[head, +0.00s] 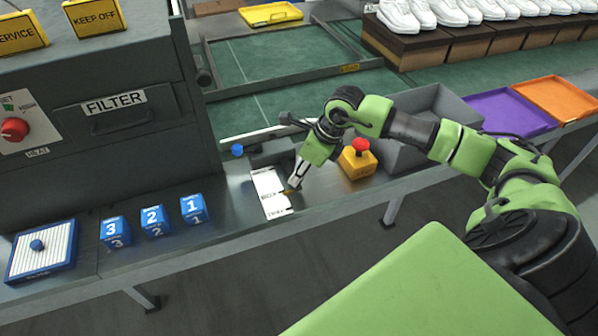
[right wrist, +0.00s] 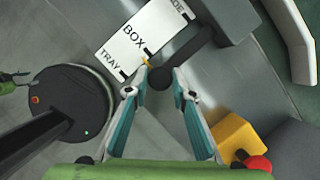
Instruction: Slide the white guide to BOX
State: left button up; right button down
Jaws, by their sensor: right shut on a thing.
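A white label plate (head: 268,192) lies on the grey bench, with BOX and TRAY among its printed words. It also shows in the right wrist view (right wrist: 128,28). A small yellow pointer (right wrist: 146,61) is at the plate's edge, close to the BOX mark and slightly to its TRAY side. My right gripper (head: 290,191) is shut on a black knob (right wrist: 160,77), whose arm leads to a dark grey block (right wrist: 225,18). The white guide (head: 265,132) looks like the pale bar across the belt's near edge, partly hidden by my right arm. My left gripper is out of view.
A yellow box with a red button (head: 358,160) stands close right of my right gripper. A grey bin (head: 430,105) is beyond it. Blue numbered blocks (head: 153,221) stand left of the plate. The dark FILTER machine (head: 110,120) rises at the left.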

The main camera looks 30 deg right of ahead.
jog(key=shift+w+r, duration=0.2)
jog(key=shift+w, duration=0.1)
jog(key=c, duration=1.8)
grip_release()
jog(key=shift+w+d+f, duration=0.1)
jog(key=shift+w+f, duration=0.1)
jog(key=shift+w, duration=0.2)
jog(key=shift+o, duration=0.2)
jog(key=shift+r, duration=0.1)
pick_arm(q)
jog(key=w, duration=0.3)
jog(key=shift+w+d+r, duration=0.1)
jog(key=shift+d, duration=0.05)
pick_arm(e)
jog(key=v, duration=1.2)
